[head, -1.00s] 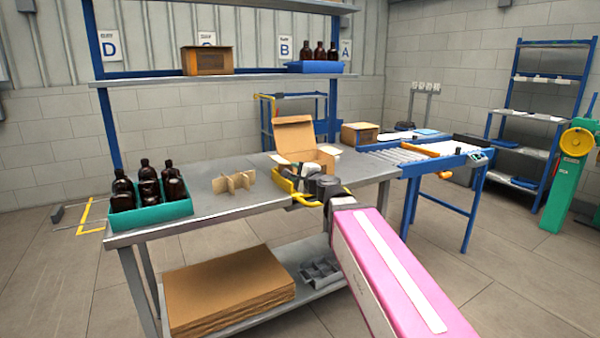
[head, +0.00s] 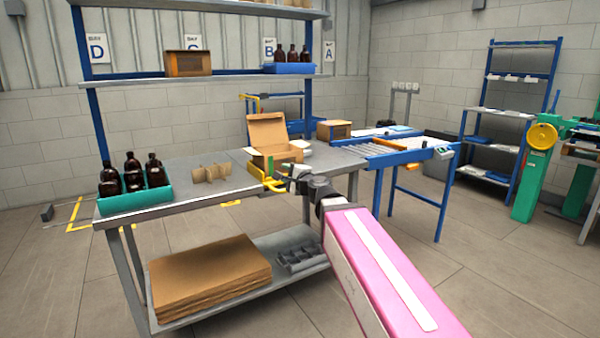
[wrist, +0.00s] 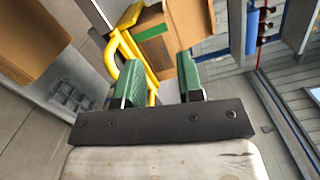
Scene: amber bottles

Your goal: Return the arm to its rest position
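My arm's pink link (head: 385,275) reaches from the lower right toward the workbench (head: 215,189). My gripper (head: 284,174) is at the bench's right front edge, in front of the open cardboard box (head: 268,130). In the wrist view my gripper (wrist: 160,84) has its two green-padded fingers apart, with nothing held between them. A yellow frame (wrist: 128,52) shows just beyond the left finger; the head view shows this yellow frame (head: 262,175) at the bench edge. I cannot tell whether they touch.
Flat cardboard (head: 210,277) lies on the lower shelf. A roller conveyor (head: 375,150) adjoins the right. The floor (head: 500,260) at right is open.

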